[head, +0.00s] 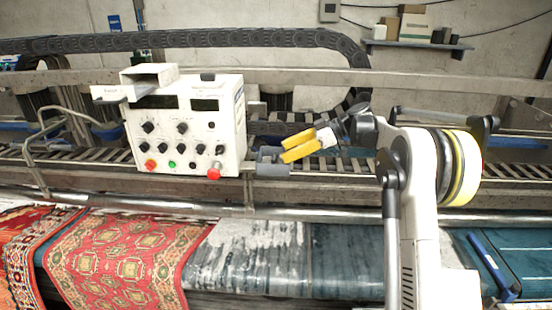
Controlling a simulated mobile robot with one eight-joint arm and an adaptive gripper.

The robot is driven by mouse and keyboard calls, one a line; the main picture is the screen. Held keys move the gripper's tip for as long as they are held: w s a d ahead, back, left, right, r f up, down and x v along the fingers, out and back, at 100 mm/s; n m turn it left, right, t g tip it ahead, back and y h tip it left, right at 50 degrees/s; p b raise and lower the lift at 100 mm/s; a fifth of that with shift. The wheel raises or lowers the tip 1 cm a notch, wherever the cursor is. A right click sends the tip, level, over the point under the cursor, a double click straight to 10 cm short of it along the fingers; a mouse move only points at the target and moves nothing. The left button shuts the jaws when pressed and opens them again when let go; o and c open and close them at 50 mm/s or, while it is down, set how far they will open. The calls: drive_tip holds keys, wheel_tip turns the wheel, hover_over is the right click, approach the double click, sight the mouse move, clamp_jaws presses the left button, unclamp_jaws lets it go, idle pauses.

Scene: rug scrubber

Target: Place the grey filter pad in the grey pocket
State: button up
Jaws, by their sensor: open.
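My gripper (284,149) has two yellow fingers, tilted and pointing left and slightly down, with a gap between the tips. It is open, and I see nothing between the fingers. Just below and left of the tips, a small dark grey block-like piece (272,170) sits at the rail to the right of the white control box. I cannot tell whether it is the grey pocket, the grey filter pad, or both together. A pale grey hollow housing (150,76) sits on top of the control box. No separate grey pad is clearly visible.
The white control box (190,130) with knobs and buttons stands left of my gripper. A black cable chain (200,40) arches behind. A metal roller (270,212) runs in front, with red patterned rugs (125,260) on the bed below. A blue-handled tool (490,265) lies at right.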

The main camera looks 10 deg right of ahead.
drive_tip(key=b+v, duration=0.1)
drive_tip(key=v, duration=0.6)
drive_tip(key=s+a+r+m+h, duration=0.1)
drive_tip(key=s+a+m+h, duration=0.3)
drive_tip(key=s, duration=0.4)
drive_tip(key=s+a+r+m+h, duration=0.1)
drive_tip(key=s+a+r+m, duration=0.15)
drive_tip(key=s+a, duration=0.45)
drive_tip(key=s+f+m+t+h, duration=0.1)
drive_tip(key=s+f, duration=0.3)
drive_tip(key=s, duration=0.4)
drive_tip(key=s+d+f+m+t+h, duration=0.1)
drive_tip(key=s+f+m+h, duration=0.2)
drive_tip(key=s, duration=0.5)
drive_tip(key=s+f+m+t+h, duration=0.1)
drive_tip(key=s+f+m, duration=0.3)
drive_tip(key=s, duration=0.4)
drive_tip(key=shift+d+f+h, duration=0.25)
drive_tip(key=shift+f+h, duration=0.3)
drive_tip(key=shift+h, duration=0.25)
